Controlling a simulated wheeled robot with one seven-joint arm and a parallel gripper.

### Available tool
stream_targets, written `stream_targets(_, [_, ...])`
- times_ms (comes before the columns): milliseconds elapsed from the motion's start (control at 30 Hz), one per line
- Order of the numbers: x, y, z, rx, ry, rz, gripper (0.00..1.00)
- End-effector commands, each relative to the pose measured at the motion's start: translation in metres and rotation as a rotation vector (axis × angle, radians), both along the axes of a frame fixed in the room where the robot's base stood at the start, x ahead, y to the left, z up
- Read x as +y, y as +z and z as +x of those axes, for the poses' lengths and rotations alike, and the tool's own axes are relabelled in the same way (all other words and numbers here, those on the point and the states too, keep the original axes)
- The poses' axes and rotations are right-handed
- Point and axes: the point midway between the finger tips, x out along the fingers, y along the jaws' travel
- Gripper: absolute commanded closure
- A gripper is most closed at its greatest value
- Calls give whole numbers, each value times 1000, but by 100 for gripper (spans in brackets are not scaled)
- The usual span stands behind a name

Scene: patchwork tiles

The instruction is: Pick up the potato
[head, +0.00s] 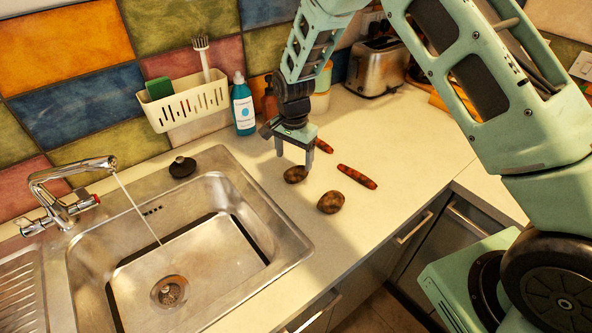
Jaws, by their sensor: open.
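Two brown, mottled potatoes lie on the pale counter, right of the sink. The farther potato (295,174) is just below my gripper (294,160). The nearer potato (331,202) lies lower and to the right, clear of the gripper. My gripper points down with its two fingers apart and nothing held between them. The right fingertip overlaps the upper right edge of the farther potato in the picture; I cannot tell whether it touches.
Two reddish carrots (357,176) (323,146) lie close by on the counter (415,150). A steel sink (225,275) with running tap (70,190) is at left. The counter's right part is clear.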

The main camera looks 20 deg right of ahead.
Motion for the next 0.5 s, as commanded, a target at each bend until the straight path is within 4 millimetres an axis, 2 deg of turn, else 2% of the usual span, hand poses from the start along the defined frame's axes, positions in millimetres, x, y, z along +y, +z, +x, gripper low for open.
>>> stream_targets(167, [-2,-11,-2,3,-1,-1,24])
stream_targets(400, [-5,-43,-3,3,0,-1,24])
stream_targets(500, [-5,-51,-3,1,0,-1,24])
